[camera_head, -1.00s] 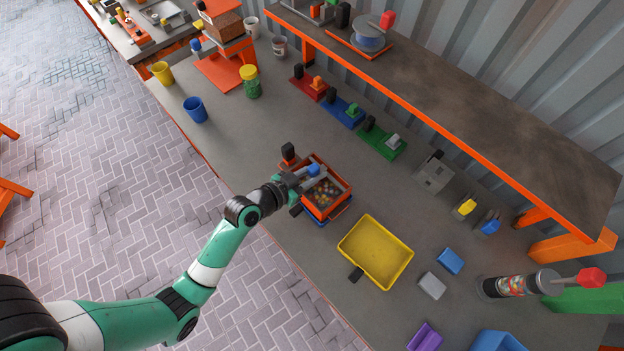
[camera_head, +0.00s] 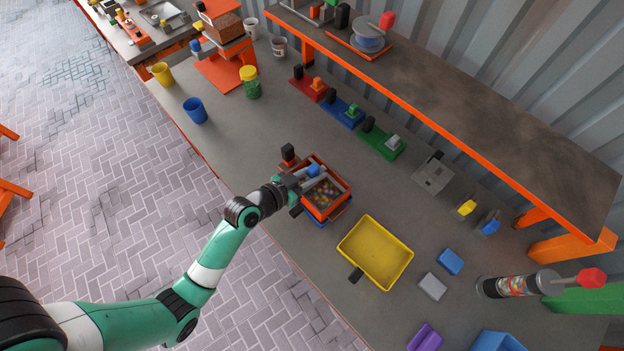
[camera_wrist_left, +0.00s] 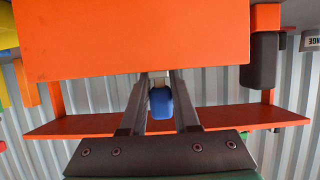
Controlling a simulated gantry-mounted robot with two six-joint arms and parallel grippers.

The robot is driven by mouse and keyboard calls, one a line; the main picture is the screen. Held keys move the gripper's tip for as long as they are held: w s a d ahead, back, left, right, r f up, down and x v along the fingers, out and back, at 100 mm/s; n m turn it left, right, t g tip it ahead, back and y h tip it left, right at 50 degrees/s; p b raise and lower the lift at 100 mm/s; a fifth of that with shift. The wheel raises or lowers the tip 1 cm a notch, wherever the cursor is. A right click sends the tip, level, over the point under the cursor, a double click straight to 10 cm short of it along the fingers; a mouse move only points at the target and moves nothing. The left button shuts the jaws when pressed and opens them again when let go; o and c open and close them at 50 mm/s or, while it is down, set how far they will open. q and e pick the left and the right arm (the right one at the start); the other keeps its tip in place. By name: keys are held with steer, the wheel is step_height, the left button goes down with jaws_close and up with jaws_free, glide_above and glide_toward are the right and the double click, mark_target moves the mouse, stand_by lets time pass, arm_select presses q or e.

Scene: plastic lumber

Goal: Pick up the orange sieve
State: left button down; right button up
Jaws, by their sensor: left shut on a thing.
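The orange sieve (camera_head: 345,190) is a square box with small multicoloured pellets in it. It sits over a blue tray (camera_head: 316,222) near the front edge of the workbench. My left gripper (camera_head: 311,173) reaches over its left side and is shut on the sieve. In the left wrist view an orange wall (camera_wrist_left: 130,40) fills the top, and the fingers (camera_wrist_left: 160,95) run up to it. A small blue piece (camera_wrist_left: 161,103) shows between the fingers. The exact grip contact is hidden. My right gripper is not in view.
A yellow tray (camera_head: 376,252) with a dark handle lies close on the right. Blue (camera_head: 450,261) and grey (camera_head: 432,286) blocks lie farther right. An orange-edged shelf (camera_head: 440,115) runs along the back. A blue cup (camera_head: 195,110) stands at left. Bare bench lies behind the sieve.

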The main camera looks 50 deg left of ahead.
mark_target(311, 170)
arm_select(q)
steer(key=shift+r, duration=0.15)
steer(key=shift+r, duration=0.3)
step_height(311, 170, up, 2)
steer(key=shift+r+p, duration=0.15)
steer(key=shift+p, duration=0.5)
steer(key=s+d+r+p, duration=0.4)
steer(key=s+d+r, duration=0.4)
steer(key=d+r, duration=0.2)
steer(key=shift+d, duration=0.7)
